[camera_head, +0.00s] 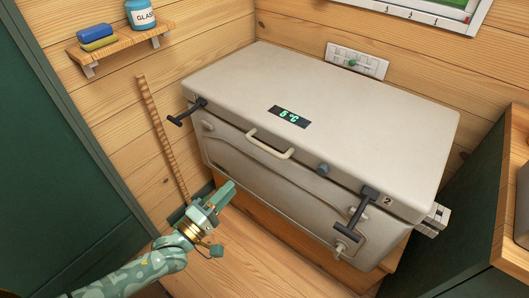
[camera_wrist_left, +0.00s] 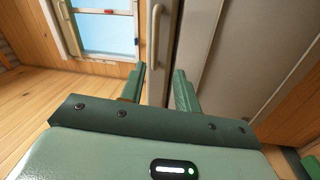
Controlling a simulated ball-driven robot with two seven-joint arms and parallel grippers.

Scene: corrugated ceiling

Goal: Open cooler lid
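The large beige cooler (camera_head: 280,185) stands against the plank wall. Its lid (camera_head: 345,95) is down and has a green-lit display (camera_head: 289,116). A pale handle (camera_head: 268,147) is on the front; a pale handle also shows in the left wrist view (camera_wrist_left: 154,38). A dark T-shaped latch (camera_head: 187,111) sticks out at the front left, and another (camera_head: 361,211) sits at the front right. I cannot tell whether they are fastened. My left gripper (camera_head: 224,194) is low before the cooler's left front, fingers apart and empty (camera_wrist_left: 160,82). My right gripper is out of view.
A wooden shelf (camera_head: 124,50) holds sponges (camera_head: 97,37) and a blue jar (camera_head: 140,14). A dark green cabinet (camera_head: 55,170) is at left, another (camera_head: 455,230) close at right. A wooden strip (camera_head: 162,137) leans on the wall. Floor (camera_head: 245,250) before the cooler is clear.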

